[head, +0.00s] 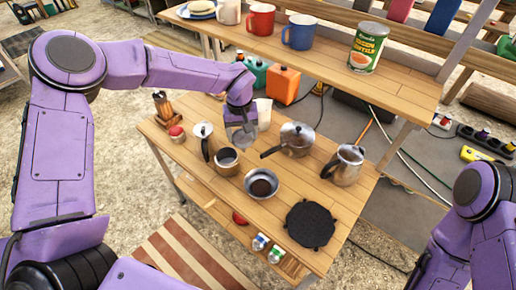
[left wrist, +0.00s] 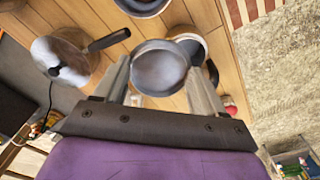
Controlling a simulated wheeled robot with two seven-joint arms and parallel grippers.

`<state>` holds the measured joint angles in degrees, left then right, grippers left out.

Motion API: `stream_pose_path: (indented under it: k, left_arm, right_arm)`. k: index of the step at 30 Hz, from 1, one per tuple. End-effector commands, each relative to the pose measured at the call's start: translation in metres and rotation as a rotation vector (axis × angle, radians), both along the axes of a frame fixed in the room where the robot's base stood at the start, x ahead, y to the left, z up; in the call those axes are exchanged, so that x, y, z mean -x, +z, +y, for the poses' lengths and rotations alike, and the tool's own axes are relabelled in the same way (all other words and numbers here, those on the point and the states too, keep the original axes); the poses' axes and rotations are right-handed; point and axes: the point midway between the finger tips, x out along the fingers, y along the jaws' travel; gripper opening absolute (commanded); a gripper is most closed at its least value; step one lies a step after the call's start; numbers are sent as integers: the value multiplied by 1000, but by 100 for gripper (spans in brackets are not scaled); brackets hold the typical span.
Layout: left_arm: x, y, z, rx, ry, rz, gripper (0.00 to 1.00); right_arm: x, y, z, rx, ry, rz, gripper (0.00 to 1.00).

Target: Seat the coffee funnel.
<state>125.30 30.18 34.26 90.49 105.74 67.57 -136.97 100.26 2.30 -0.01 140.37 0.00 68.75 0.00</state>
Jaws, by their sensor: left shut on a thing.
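My left gripper (head: 243,140) is shut on the grey metal coffee funnel (left wrist: 160,68), which sits between its two fingers in the left wrist view. In the head view the gripper holds the funnel above the table, behind and slightly right of the open pot base (head: 227,158). The base is dark inside; in the left wrist view it is partly hidden behind the funnel. The pot's upper part (head: 202,130) with a dark handle stands left of the base. A metal bowl (head: 250,193) with dark ground coffee stands in front. My right gripper is out of view.
A lidded saucepan (head: 296,142) stands right of the gripper, its handle pointing left. A metal jug (head: 346,170) and a black round trivet (head: 310,223) are farther right. A red-lidded jar (head: 177,134) is at the left. A raised shelf (head: 400,85) holds mugs and a can.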

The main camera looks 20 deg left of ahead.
Motion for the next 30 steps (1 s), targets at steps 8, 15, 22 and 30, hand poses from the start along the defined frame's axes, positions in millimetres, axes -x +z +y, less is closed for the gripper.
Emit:
stream_pose_path:
  k: [8, 15, 22, 30]
  left_arm:
    - [-1, -7, 70, 4, 338, 27, 40]
    - [-1, -13, 68, 5, 372, 31, 40]
    - [-1, -28, 68, 6, 370, 30, 40]
    - [-1, -47, 67, 5, 369, 30, 40]
  right_arm:
    - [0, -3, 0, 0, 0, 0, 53]
    - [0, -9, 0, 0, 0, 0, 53]
    - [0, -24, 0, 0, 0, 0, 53]
    - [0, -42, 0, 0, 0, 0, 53]
